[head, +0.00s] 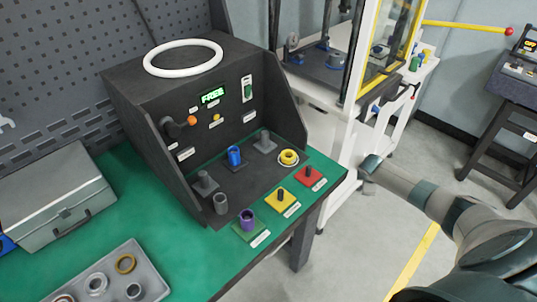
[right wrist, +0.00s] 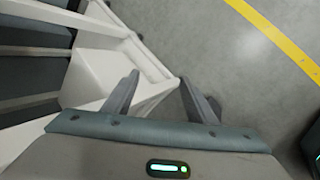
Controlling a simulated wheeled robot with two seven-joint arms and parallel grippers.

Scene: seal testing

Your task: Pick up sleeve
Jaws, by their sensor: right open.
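Several sleeve-like parts are at the dark test station. A purple sleeve (head: 247,216) stands on the green pad at the bench's front edge. A grey sleeve (head: 221,203) stands just behind it to the left. A blue sleeve (head: 235,156) sits on a dark base in the middle, and a yellow ring-like part (head: 289,157) is at the right. My right arm comes in from the right of the head view, well apart from these parts. In the right wrist view my right gripper (right wrist: 160,82) is open and empty, above the floor and a white frame. My left gripper is out of view.
A grey tray (head: 103,293) with several rings lies at the lower left, beside a grey case (head: 52,207). Yellow (head: 281,200) and red (head: 308,176) pads with pegs line the bench's front right. A white-framed machine (head: 358,62) stands behind.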

